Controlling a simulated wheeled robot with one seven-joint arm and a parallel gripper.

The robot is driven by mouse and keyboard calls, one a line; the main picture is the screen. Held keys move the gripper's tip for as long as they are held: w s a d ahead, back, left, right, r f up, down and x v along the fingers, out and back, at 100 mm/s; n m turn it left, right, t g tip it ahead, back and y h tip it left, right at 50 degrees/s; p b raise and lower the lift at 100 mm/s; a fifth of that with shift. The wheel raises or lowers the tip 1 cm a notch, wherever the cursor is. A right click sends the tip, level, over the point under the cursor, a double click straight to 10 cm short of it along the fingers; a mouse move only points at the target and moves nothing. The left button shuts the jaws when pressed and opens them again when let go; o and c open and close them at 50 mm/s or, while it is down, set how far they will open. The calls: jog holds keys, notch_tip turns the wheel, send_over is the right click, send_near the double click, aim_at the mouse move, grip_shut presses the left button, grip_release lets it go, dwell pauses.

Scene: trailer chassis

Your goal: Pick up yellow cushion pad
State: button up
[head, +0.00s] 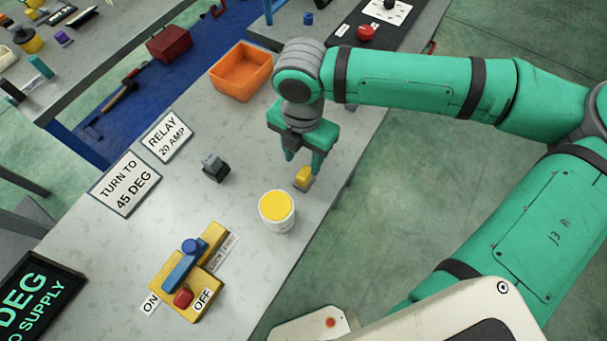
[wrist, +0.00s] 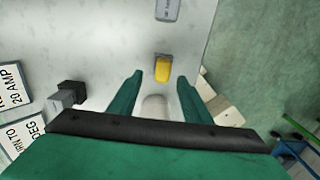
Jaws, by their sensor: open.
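The yellow cushion pad (head: 303,176) is a small yellow block with a grey part, lying on the grey bench near its right edge. In the wrist view the pad (wrist: 164,72) lies between and slightly beyond the fingertips. My gripper (head: 304,165) is open and points down just above the pad in the head view. Its green fingers (wrist: 160,79) also show in the wrist view, apart and with nothing held. Whether a fingertip touches the pad cannot be told.
A white can with a yellow top (head: 277,208) stands close to the pad. A dark grey relay block (head: 215,167) sits to the left, an orange bin (head: 241,71) behind. A yellow switch unit (head: 188,272) is nearer. The bench edge and floor are at right.

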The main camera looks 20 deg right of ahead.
aim_at(305, 173)
notch_tip(305, 173, down, 2)
jog(key=shift+w+f, duration=0.15)
jog(key=shift+f, duration=0.35)
jog(key=f, duration=0.1)
jog(key=s+f, duration=0.1)
jog(key=f, duration=0.1)
jog(key=shift+d+f, duration=0.1)
jog(key=shift+f, duration=0.05)
jog(key=shift+w+f, duration=0.15)
jog(key=shift+f, duration=0.5)
jog(key=c, duration=1)
